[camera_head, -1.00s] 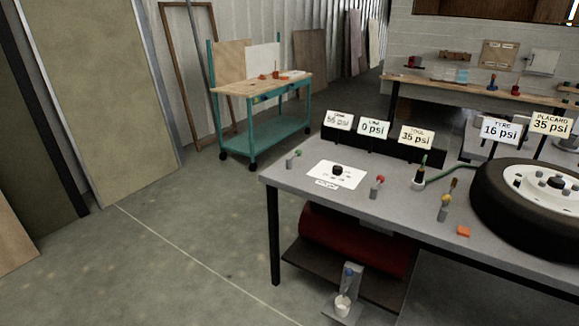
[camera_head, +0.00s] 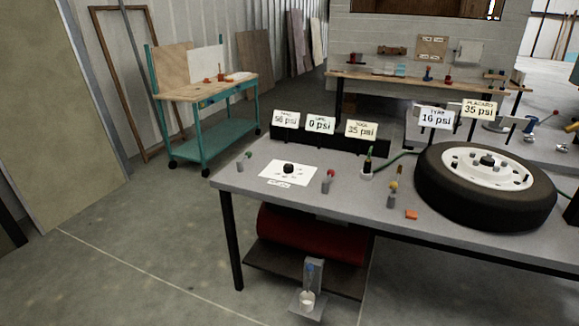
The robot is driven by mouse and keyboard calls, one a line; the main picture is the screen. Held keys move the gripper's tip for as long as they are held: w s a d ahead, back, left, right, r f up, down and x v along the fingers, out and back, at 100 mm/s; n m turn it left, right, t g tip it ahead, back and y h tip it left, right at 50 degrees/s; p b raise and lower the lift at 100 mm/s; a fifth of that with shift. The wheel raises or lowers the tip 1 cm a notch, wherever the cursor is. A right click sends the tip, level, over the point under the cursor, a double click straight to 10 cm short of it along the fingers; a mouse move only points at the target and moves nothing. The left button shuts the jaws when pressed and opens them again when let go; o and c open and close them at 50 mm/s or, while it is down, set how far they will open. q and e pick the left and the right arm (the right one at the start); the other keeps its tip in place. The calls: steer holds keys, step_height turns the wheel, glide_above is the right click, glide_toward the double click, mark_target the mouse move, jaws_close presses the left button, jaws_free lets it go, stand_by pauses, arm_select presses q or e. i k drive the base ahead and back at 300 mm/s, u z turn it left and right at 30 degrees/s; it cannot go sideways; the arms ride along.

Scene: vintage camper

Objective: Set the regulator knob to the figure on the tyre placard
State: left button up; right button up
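The regulator knob (camera_head: 288,168) is a small black knob on a white dial plate (camera_head: 270,178), at the left part of the grey table. The marks around it are too small to read. The placard sign (camera_head: 478,108) stands behind the wheel and reads 35 psi. The tyre sign (camera_head: 436,117) reads 16 psi. Signs at the back left read what looks like 56 psi (camera_head: 286,119), 0 psi for the line (camera_head: 320,124) and 35 psi for the tool (camera_head: 361,129). Neither of my grippers is in view.
A tyre on a white rim (camera_head: 440,205) lies on the grey table (camera_head: 340,215). Red-topped (camera_head: 328,180) and green-topped (camera_head: 243,161) valves, a fitting (camera_head: 391,194) and an orange block (camera_head: 411,214) are near it. A red tank (camera_head: 310,235) sits below. Floor at left is clear.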

mark_target(288, 168)
steer(key=u, duration=0.1)
steer(key=i, duration=0.5)
steer(key=u, duration=0.1)
